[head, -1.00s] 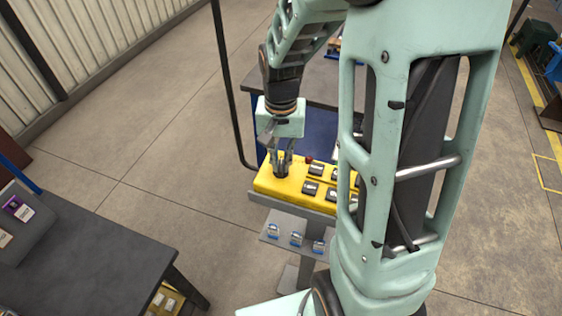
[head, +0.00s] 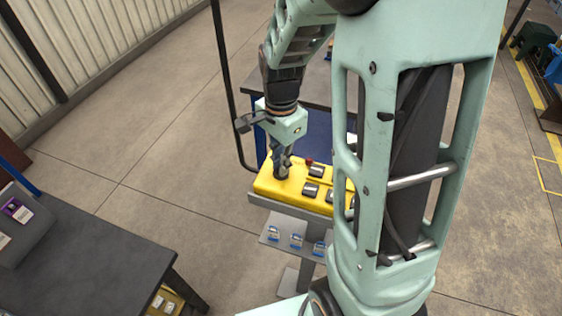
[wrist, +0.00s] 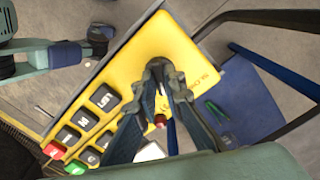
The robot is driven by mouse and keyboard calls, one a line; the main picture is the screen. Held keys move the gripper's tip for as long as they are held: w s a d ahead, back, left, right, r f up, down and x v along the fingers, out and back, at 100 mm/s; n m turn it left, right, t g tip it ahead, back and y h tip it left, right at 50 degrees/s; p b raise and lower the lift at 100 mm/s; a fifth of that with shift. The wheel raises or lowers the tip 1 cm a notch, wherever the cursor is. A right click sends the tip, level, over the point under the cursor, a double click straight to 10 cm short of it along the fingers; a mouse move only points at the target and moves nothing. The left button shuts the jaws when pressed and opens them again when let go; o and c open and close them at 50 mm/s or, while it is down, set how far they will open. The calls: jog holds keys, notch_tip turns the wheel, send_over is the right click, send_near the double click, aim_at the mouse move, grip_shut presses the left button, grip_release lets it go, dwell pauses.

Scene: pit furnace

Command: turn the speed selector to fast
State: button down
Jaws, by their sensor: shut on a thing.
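The speed selector is a small dark knob (head: 281,177) at the left end of the yellow control box (head: 264,187). My gripper (head: 281,171) points down at it and is shut on it. In the wrist view my gripper (wrist: 161,68) has its fingertips close together at the knob, and they hide most of it. Lettering that looks like "SLOW" (wrist: 204,79) is printed on the yellow face beside the fingers. I cannot tell which setting the knob points to.
Black push buttons (wrist: 104,97) with lettering, a red button (wrist: 54,150) and a green button (wrist: 75,168) share the box. A red knob (head: 309,161) is close to the gripper. A grey shelf (head: 270,235) is below, and a dark table (head: 90,250) stands at lower left.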

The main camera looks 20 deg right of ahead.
jog(key=shift+m, duration=0.3)
jog(key=c, duration=2)
grip_release()
jog(key=shift+r, duration=0.1)
notch_tip(320, 180, up, 12)
jog(key=shift+f, duration=0.1)
